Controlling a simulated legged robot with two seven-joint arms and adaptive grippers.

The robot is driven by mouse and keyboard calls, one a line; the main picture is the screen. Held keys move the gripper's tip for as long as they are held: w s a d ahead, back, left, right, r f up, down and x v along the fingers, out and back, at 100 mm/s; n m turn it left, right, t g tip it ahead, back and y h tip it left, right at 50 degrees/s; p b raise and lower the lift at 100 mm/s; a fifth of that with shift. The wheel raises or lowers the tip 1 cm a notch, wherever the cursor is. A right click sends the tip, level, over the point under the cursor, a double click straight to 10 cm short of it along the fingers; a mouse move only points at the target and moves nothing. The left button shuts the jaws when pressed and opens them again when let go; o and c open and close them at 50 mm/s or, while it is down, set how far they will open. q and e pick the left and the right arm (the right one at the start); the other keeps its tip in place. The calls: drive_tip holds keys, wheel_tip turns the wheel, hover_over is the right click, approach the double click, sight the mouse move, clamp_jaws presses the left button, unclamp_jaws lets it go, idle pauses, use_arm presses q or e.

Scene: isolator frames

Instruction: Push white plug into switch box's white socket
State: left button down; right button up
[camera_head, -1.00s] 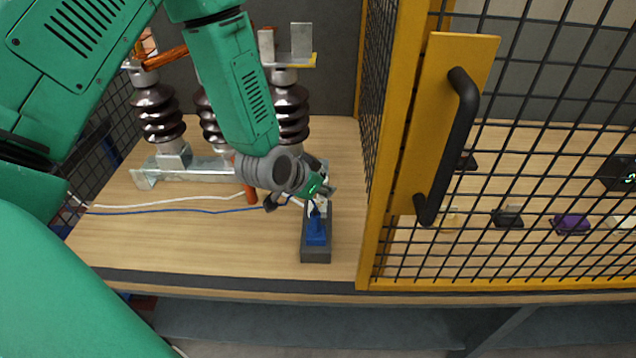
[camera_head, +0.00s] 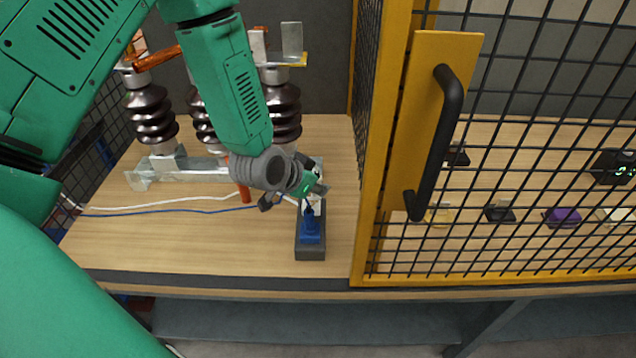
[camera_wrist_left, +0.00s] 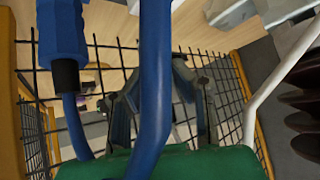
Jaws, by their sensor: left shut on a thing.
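The switch box (camera_head: 310,254) is a dark grey block on the wooden table, in the middle of the head view. A blue plug (camera_head: 311,228) stands upright on its near part. My left gripper (camera_head: 314,192) is over the box's far part, shut on the white plug, which it mostly hides. The white socket is hidden too, so I cannot tell how far in the plug is. The white cable (camera_head: 160,204) runs from the left to the gripper. In the left wrist view the blue plug (camera_wrist_left: 62,32) is at upper left. My right gripper is not in view.
A blue cable (camera_head: 165,211) lies beside the white one and crosses close before the wrist camera (camera_wrist_left: 155,80). Brown insulators (camera_head: 152,115) stand behind my left arm. A yellow mesh door (camera_head: 432,130) with a black handle is close on the right. The table's front left is clear.

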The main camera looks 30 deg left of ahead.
use_arm(q)
drive_tip(key=shift+a+f, duration=0.15)
drive_tip(key=shift+a, duration=0.75)
drive_tip(key=shift+d, duration=0.2)
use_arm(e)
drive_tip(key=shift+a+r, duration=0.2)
use_arm(q)
drive_tip(key=shift+a, duration=0.2)
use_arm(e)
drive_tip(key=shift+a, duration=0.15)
use_arm(q)
drive_tip(key=shift+a+f, duration=0.2)
drive_tip(key=shift+d+f, duration=0.1)
drive_tip(key=shift+f, duration=0.1)
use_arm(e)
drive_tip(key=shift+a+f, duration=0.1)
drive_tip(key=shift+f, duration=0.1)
use_arm(q)
drive_tip(key=shift+d+f+b, duration=0.15)
drive_tip(key=shift+f+b, duration=0.15)
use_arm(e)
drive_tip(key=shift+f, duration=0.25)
use_arm(q)
drive_tip(key=shift+f, duration=0.3)
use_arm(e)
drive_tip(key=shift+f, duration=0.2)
